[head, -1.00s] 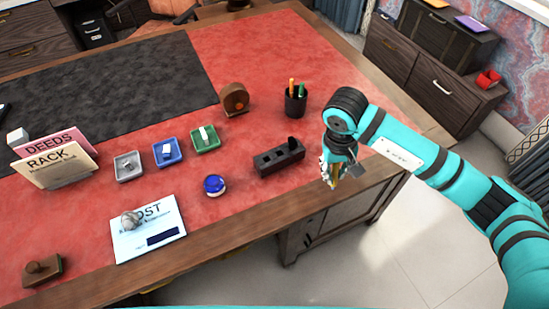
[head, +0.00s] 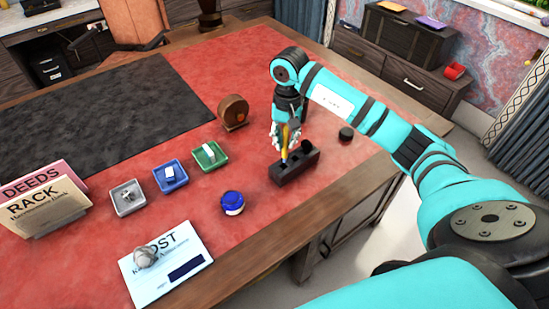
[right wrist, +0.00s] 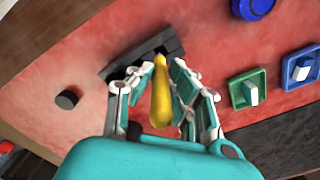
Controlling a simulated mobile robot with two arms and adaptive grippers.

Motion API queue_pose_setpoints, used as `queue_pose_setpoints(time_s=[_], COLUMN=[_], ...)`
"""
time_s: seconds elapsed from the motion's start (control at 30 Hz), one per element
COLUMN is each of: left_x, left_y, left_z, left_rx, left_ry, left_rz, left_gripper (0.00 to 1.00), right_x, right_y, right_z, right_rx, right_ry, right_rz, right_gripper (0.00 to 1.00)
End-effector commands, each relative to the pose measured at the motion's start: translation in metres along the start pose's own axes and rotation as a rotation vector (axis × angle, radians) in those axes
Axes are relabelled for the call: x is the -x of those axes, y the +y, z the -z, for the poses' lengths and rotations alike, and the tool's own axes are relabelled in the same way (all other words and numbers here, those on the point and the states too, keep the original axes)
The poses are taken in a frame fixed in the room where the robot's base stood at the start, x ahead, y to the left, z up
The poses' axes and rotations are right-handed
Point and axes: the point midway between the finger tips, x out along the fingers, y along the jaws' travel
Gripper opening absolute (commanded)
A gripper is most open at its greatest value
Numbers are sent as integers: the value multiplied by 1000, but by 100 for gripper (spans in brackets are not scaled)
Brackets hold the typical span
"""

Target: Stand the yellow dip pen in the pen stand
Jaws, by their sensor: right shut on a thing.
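The yellow dip pen (head: 285,136) is held roughly upright in my right gripper (head: 283,134). Its blue lower end points down at the dark pen stand (head: 296,169). In the right wrist view, the pen (right wrist: 161,98) lies between the fingers of the right gripper (right wrist: 160,88), its tip overlapping the stand (right wrist: 117,71). I cannot tell whether the tip is inside a hole or just above one. The stand's right end carries a dark round-topped item (head: 307,146). My left gripper is not in view.
A small black cylinder (head: 346,134) stands right of the stand. A blue round pot (head: 232,203), green tray (head: 210,156), blue tray (head: 170,176) and wooden round holder (head: 233,113) stand to the left. The desk's wooden front edge (head: 283,237) is close.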

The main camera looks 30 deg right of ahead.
Motion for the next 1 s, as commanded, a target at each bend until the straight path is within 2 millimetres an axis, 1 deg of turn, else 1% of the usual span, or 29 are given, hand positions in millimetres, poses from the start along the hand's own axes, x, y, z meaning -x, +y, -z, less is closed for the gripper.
queue_pose_setpoints(time_s=[0.07, 0.17, 0.27, 0.4, 0.47, 0.7, 0.83, 0.87, 1.0], left_x=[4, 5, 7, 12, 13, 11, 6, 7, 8], left_y=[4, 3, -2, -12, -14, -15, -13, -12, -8], left_z=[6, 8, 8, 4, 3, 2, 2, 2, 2], left_rx=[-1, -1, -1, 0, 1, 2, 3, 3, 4], left_ry=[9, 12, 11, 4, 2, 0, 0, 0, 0], left_rz=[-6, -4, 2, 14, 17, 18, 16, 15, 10], left_gripper=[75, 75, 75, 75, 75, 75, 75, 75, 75], right_x=[-9, -17, -25, -46, -52, -54, -58, -58, -57], right_y=[0, -1, 0, 0, 0, 0, 0, 0, 0], right_z=[-1, 0, -1, -1, -1, 0, 0, 0, 0], right_rx=[2, 1, 2, 2, 3, 4, 4, 4, 4], right_ry=[-2, 0, -2, -3, -1, 2, 2, 2, 2], right_rz=[1, 2, 0, 0, 1, 1, 1, 1, 1], right_gripper=[0, 0, 0, 0, 0, 0, 0, 16, 34])
